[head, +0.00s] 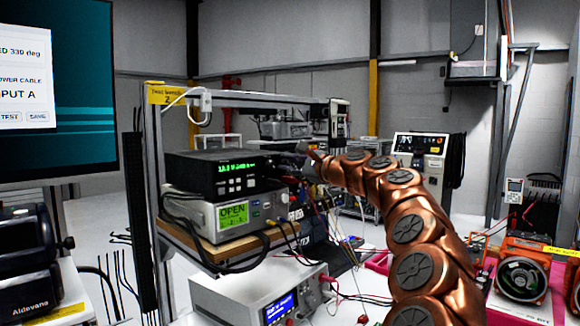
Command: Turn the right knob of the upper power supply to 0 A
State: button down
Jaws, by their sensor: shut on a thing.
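The upper power supply (207,174) is a black box with a green lit display (236,166), whose digits are too small to read surely. It sits on top of a light grey instrument (203,212) with a green screen showing OPEN. My gripper (284,163) is at the right end of the black unit's front, reached in from the right by my copper-coloured arm. Its dark fingers are shut on the right knob, which they hide. The knob's angle cannot be seen.
Both units stand on a wooden shelf (228,250) with hanging cables. Below is a white instrument with a blue screen (281,307). A large monitor (60,90) is at the left. Orange equipment (522,277) stands at the right, beyond my arm.

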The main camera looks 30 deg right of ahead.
jog(key=c, duration=0.9)
grip_release()
jog(key=shift+c, duration=0.2)
jog(key=v, duration=1.2)
jog(key=shift+a, duration=0.1)
